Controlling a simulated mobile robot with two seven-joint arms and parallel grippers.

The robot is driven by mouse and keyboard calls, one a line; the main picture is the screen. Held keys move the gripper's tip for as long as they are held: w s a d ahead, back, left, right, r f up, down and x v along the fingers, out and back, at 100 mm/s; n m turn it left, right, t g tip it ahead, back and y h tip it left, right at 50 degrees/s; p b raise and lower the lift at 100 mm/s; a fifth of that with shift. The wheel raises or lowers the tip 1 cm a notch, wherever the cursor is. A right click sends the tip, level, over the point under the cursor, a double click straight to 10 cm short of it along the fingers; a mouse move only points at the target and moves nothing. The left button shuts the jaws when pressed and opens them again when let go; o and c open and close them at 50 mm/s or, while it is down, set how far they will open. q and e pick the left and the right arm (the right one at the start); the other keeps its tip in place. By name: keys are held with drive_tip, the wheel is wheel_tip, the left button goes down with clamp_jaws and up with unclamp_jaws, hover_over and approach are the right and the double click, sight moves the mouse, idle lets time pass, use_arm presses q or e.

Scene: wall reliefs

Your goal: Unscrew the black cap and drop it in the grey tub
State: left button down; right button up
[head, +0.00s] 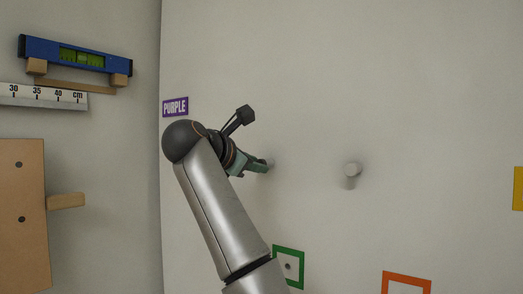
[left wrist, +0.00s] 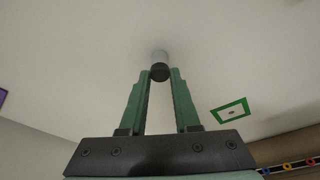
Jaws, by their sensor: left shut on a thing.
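My left gripper (head: 262,166) reaches the wall in the head view. In the left wrist view its green fingers (left wrist: 160,77) are closed on the dark cap (left wrist: 160,73). The cap sits at the end of a short pale stub (left wrist: 160,56) that sticks out of the wall. In the head view the stub (head: 270,161) shows just past the fingertips, and the cap is hidden by the fingers. My right gripper is out of view. No grey tub is in view.
A second pale peg (head: 352,170) sticks out of the wall to the right. A purple label (head: 175,107), a green frame (head: 289,253) and an orange frame (head: 406,276) are on the wall. A blue level (head: 78,55) and a wooden board (head: 22,200) with a peg (head: 66,201) are at left.

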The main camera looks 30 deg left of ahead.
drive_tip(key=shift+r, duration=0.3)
use_arm(q)
drive_tip(key=n+p, duration=0.1)
drive_tip(key=r+n+h+p, duration=0.1)
drive_tip(key=p, duration=0.1)
drive_tip(key=shift+n, duration=0.3)
drive_tip(key=shift+a+f+n+h+b, duration=0.15)
drive_tip(key=shift+f+n+h+b, duration=0.3)
drive_tip(key=shift+n, duration=0.45)
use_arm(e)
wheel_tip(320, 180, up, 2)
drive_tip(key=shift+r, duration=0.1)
